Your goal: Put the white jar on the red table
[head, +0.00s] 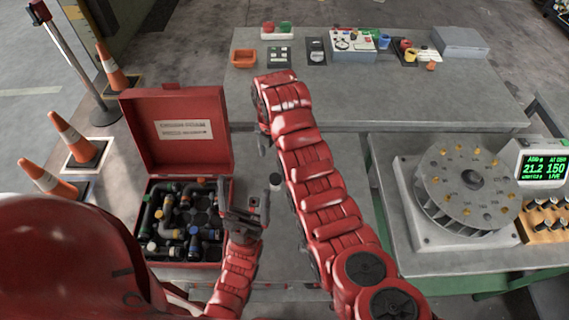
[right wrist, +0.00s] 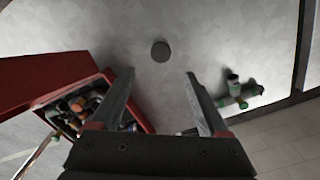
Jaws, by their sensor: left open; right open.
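I cannot make out a white jar or a red table in either view. The nearest tables look grey. A small dark-topped object (head: 275,182) stands on the near grey table in the head view; a dark round object (right wrist: 160,50) lies past my right fingertips in the right wrist view. I cannot tell whether these are the same. My left gripper (head: 245,194) is open beside the red case, its fingers pointing away. My right gripper (head: 264,146) is open and empty above the near table; its two fingers also show in the right wrist view (right wrist: 158,76).
The open red case (head: 172,92) holds several pipe fittings. Green fittings (right wrist: 236,92) lie right of my right fingers. A round dial machine (head: 470,185) stands at right. The back grey table (head: 440,100) holds an orange bin (head: 243,58); its front is clear. Cones (head: 70,140) stand left.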

